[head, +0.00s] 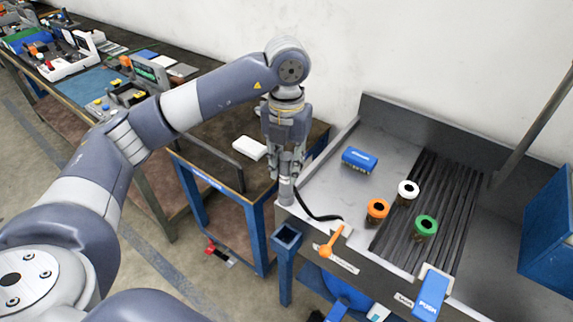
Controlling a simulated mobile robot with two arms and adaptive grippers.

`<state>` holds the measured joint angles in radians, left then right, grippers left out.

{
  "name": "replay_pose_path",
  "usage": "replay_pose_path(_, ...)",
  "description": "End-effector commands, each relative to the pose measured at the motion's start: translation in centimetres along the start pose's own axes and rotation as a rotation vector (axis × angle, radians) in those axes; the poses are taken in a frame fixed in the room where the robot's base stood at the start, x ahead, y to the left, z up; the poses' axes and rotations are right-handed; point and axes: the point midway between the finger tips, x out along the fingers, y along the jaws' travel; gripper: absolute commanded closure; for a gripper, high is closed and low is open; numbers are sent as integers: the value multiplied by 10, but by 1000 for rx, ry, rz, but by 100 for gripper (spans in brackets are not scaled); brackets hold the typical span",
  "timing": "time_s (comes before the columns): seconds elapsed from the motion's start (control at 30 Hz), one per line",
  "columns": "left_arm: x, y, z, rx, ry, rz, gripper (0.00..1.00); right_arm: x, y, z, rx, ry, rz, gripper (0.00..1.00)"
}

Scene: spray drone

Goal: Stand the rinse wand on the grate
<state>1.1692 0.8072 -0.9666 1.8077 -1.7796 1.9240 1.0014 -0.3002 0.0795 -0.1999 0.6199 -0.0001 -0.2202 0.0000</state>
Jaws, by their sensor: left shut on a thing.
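My left gripper (286,165) points down at the near left corner of the metal sink bench. It is shut on a grey upright cylinder, which looks like the rinse wand (287,190). The fingers hide its upper part. A black hose (318,216) curves from near the wand to the bench's front edge. The dark ribbed grate (455,190) lies to the right, apart from the wand. My right gripper is not in view.
An orange lever (331,241) and a blue square socket (287,236) are at the front. The grate's back part is clear.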

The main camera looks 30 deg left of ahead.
Motion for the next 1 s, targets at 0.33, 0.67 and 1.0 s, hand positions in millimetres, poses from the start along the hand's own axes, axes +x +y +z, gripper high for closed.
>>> replay_pose_path(0.33,12,0,1,0,-1,-1,100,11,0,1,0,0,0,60)
replay_pose_path(0.67,12,-10,18,-1,0,-2,100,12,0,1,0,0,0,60)
replay_pose_path(1.0,12,-30,54,-1,0,0,100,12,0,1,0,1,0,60)
